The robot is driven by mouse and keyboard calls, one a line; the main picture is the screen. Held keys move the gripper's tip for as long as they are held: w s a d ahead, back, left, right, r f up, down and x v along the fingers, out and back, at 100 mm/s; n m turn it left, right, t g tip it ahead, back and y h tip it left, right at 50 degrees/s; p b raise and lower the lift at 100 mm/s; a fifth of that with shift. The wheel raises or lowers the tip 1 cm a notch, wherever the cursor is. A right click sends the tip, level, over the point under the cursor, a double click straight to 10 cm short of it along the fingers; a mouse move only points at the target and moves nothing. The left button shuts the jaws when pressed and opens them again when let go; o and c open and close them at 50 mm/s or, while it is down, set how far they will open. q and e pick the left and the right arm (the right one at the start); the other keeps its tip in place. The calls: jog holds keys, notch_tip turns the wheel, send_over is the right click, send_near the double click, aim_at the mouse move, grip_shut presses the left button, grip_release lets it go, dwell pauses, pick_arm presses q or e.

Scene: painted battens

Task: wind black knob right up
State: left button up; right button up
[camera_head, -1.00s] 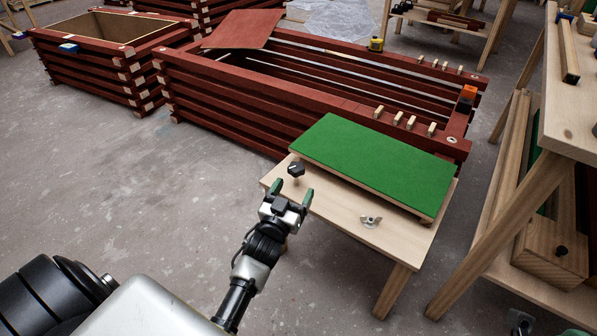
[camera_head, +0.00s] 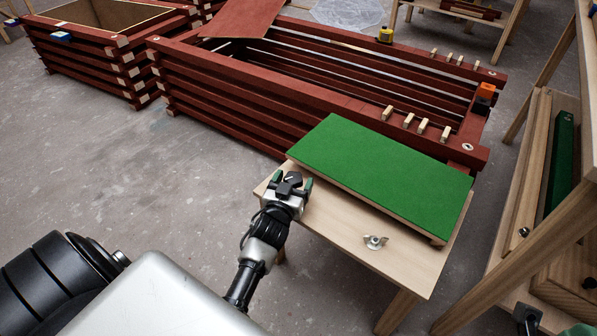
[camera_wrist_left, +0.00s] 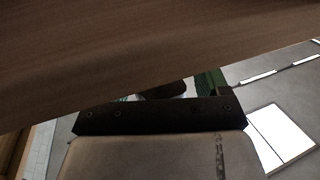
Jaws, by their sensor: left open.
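The black knob (camera_head: 291,180) is at the near left corner of a small pale wooden table (camera_head: 340,228), beside a green board (camera_head: 385,170). My left gripper (camera_head: 292,184) is open, with a green-tipped finger on each side of the knob. I cannot tell whether the fingers touch it. The gripper partly hides the knob and its base. In the left wrist view, wood fills the top and a dark bar of my gripper crosses the middle. A dark rounded shape (camera_wrist_left: 165,90), perhaps the knob, shows between them. My right gripper is not in view.
A silver wing nut (camera_head: 375,242) sits on the table's front part. A long red slatted frame (camera_head: 225,100) stands behind, with small wooden pegs on its rail. A yellow tape measure (camera_head: 385,35) sits on its far rail. A wooden rack stands at right. The floor at left is clear.

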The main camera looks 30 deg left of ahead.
pick_arm(q)
jog(key=shift+w, duration=0.1)
jog(key=shift+r, duration=0.1)
jog(key=c, duration=0.9)
